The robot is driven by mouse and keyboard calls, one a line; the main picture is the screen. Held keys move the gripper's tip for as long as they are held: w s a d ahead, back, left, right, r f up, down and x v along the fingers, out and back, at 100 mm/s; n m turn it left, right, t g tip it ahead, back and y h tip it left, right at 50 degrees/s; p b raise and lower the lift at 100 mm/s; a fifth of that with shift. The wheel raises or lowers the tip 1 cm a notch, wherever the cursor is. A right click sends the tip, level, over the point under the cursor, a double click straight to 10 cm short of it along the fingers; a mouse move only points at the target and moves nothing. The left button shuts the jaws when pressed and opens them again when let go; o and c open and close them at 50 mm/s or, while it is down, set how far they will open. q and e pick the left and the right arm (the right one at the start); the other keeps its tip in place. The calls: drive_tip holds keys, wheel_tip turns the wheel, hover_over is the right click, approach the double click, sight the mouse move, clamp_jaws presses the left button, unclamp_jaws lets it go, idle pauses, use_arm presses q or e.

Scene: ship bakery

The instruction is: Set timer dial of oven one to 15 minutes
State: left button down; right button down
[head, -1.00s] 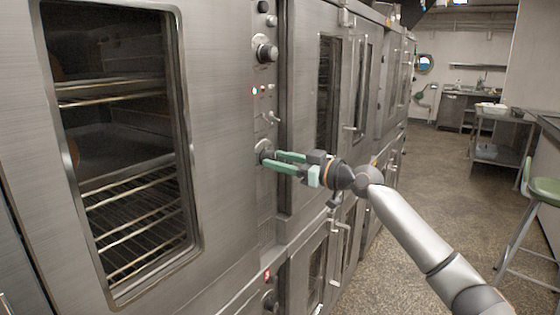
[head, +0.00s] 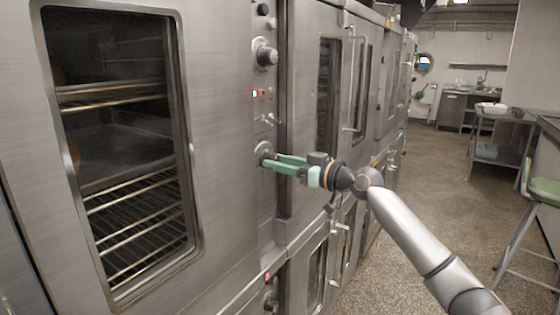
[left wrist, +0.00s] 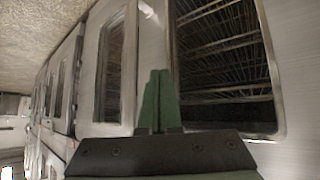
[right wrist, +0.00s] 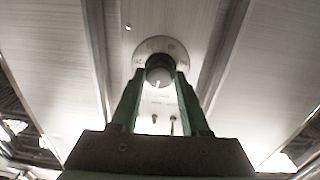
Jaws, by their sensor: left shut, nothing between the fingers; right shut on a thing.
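The timer dial is a dark round knob on a pale marked disc, on the narrow control strip beside the oven door. In the right wrist view the dial (right wrist: 160,72) sits between the two green fingertips, with a light mark on its face. In the head view its disc (head: 262,152) shows at the fingertips and the knob is mostly hidden. My right gripper (head: 272,162) reaches in from the right and is shut on the dial. My left gripper (left wrist: 160,100) is shut and empty, in front of oven fronts in the left wrist view; it is out of the head view.
The oven door (head: 215,60) with a window onto wire racks stands left of the strip. Another knob (head: 266,55), a lit indicator (head: 255,93) and toggle switches (head: 268,119) sit above the dial. More ovens run back along the wall; the floor (head: 420,200) at right is open.

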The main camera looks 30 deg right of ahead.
drive_tip(key=m+p, duration=0.2)
drive_tip(key=m, duration=0.1)
drive_tip(key=m+p, duration=0.2)
drive_tip(key=m, duration=0.2)
drive_tip(key=shift+r+g, duration=0.2)
drive_tip(key=shift+g, duration=0.1)
drive_tip(key=m+p, duration=0.2)
drive_tip(key=m, duration=0.1)
drive_tip(key=shift+d+f+m+p, duration=0.1)
drive_tip(key=shift+m+p, duration=0.85)
drive_tip(key=shift+m, duration=0.35)
drive_tip(key=shift+c, duration=1.9)
unclamp_jaws()
drive_tip(key=shift+f, duration=0.1)
